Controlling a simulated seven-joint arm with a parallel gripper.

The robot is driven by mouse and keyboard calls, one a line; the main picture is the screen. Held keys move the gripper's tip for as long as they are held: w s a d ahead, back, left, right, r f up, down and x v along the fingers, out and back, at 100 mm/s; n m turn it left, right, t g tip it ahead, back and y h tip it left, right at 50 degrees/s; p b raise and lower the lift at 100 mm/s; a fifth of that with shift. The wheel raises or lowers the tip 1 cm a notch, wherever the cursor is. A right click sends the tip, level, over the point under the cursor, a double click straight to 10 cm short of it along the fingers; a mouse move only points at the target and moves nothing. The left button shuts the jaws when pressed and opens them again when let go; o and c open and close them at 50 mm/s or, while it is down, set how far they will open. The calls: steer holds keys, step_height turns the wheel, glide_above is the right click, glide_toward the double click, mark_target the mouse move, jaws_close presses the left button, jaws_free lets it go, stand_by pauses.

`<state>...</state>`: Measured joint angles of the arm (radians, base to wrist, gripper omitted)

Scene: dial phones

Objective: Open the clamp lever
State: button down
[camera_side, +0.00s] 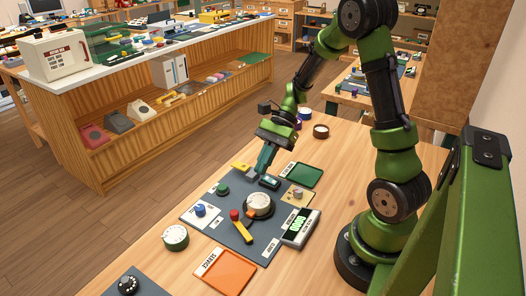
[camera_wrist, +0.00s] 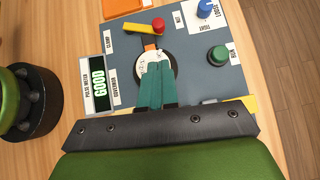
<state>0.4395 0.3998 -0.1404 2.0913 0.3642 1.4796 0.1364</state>
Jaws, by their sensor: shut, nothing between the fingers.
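The clamp lever (camera_side: 241,228) is a yellow bar with a red knob on one end, lying beside the white round dial (camera_side: 258,204) on the dark work mat (camera_side: 218,222). In the wrist view the lever (camera_wrist: 139,28) lies near the "CLAMP" label, its red knob (camera_wrist: 158,25) at the right end. An orange strip (camera_wrist: 151,47) shows between the lever and the dial. My gripper (camera_side: 260,172) is shut and empty above the far part of the mat, apart from the lever. In the wrist view its teal fingers (camera_wrist: 158,66) overlap the dial and hide part of it.
The pulse meter (camera_side: 300,227) reads "GOOD" at the mat's right side. A green knob (camera_side: 222,188) and a blue knob (camera_side: 200,209) stand on the left. An orange tray (camera_side: 226,272) lies in front and a green tray (camera_side: 303,174) behind. The space above the lever looks clear.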

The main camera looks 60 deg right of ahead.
steer(key=shift+a+r, duration=0.2)
steer(key=shift+r, duration=0.05)
glide_toward(241, 225)
steer(key=w+a+f, duration=0.2)
steer(key=f, duration=0.1)
steer(key=shift+w+a+f, duration=0.15)
steer(key=shift+w, duration=0.2)
stand_by(0.5)
